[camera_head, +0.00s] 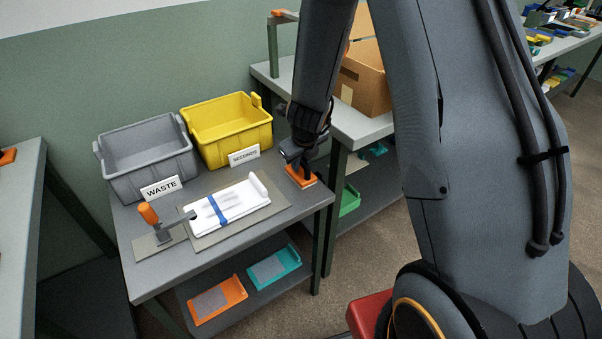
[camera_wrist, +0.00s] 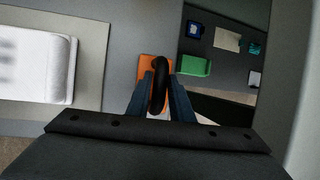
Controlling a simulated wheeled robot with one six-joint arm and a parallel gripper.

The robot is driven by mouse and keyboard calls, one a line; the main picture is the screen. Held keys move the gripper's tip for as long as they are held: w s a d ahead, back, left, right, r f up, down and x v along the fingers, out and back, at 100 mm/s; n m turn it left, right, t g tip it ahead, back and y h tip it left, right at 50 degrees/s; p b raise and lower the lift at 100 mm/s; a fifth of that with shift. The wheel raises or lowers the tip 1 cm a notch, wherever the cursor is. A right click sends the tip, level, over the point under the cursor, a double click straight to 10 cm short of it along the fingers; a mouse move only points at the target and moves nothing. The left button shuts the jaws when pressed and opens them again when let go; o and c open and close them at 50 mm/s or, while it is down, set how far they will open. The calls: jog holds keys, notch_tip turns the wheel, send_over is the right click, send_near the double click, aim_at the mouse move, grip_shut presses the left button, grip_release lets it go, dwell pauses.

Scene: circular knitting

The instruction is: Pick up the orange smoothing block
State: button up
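The orange smoothing block (camera_head: 302,176) is at the right front corner of the grey worktable, under my gripper. It has a dark arched handle, which shows in the wrist view (camera_wrist: 157,84) above the block's orange base (camera_wrist: 144,68). My gripper (camera_wrist: 160,78) points down, with one finger on each side of the handle. The fingertips look to be against the handle with no clear gap, so the gripper appears shut on it. The block appears to rest on the tabletop or very close above it. Its underside is hidden.
A white garment with a blue band (camera_head: 219,213) lies on a mat left of the block. A grey WASTE bin (camera_head: 148,160) and yellow SECONDS bin (camera_head: 227,130) stand behind. An orange-handled tool (camera_head: 149,214) is at left. A cardboard box (camera_head: 366,85) stands on the neighbouring table.

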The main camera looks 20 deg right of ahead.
grip_shut()
jog(key=shift+r, duration=0.15)
notch_tip(320, 180, up, 18)
jog(key=p, duration=1.9)
jog(key=shift+p, duration=0.3)
jog(key=shift+c, duration=1.1)
grip_release()
grip_shut()
jog(key=shift+d, duration=0.1)
